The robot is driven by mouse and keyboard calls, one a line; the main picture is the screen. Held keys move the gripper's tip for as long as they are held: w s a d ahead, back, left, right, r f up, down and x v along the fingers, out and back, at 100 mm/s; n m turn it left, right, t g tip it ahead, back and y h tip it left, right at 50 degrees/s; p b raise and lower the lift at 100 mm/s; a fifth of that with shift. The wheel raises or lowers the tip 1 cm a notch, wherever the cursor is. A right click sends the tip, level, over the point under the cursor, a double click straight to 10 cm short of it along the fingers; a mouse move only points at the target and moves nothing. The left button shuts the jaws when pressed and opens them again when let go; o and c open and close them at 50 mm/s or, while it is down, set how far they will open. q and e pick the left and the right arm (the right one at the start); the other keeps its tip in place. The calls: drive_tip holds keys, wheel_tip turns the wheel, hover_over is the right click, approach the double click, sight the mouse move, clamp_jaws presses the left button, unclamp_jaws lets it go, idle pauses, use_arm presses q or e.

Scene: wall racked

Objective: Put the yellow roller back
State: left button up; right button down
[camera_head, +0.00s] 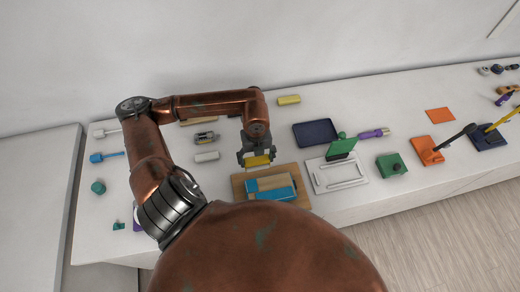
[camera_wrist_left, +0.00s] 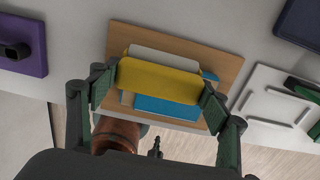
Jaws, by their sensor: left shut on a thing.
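My left gripper (camera_head: 257,158) is shut on a yellow roller (camera_head: 258,161), held crosswise over a wooden board (camera_head: 238,190). In the left wrist view the yellow roller (camera_wrist_left: 158,80) spans between the two green fingers of the gripper (camera_wrist_left: 158,88). Below it on the board (camera_wrist_left: 222,62) are a blue piece (camera_wrist_left: 168,108) and a pale block (camera_wrist_left: 150,53), both partly hidden by the roller. The gap between the roller and the board is hard to judge. My right gripper does not show.
Another yellow cylinder (camera_head: 289,100) lies at the back of the table. A dark blue tray (camera_head: 315,133) and a white frame with a green piece (camera_head: 336,176) stand right of the board. A white cylinder (camera_head: 207,156) lies to its left. Several tools lie farther right.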

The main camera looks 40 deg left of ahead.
use_arm(q)
drive_tip(key=w+a+f+p, duration=0.1)
drive_tip(key=w+a+f, duration=0.1)
drive_tip(key=w, duration=0.1)
drive_tip(key=w+a+f+p, duration=0.1)
drive_tip(key=w+a+f, duration=0.1)
drive_tip(key=w+f, duration=0.1)
drive_tip(key=w+a+f+p, duration=0.2)
drive_tip(key=w+f, duration=0.1)
drive_tip(key=w, duration=0.1)
drive_tip(key=shift+a+f, duration=0.15)
drive_tip(key=shift+a, duration=0.2)
drive_tip(key=f, duration=0.1)
drive_tip(key=f+p, duration=0.1)
drive_tip(key=f, duration=0.1)
drive_tip(key=shift+w+a+f, duration=0.25)
drive_tip(key=shift+w+f, duration=0.05)
drive_tip(key=shift+w, duration=0.1)
drive_tip(key=shift+f, duration=0.1)
drive_tip(key=shift+f, duration=0.1)
drive_tip(key=shift+f, duration=0.15)
drive_tip(key=o, duration=1.1)
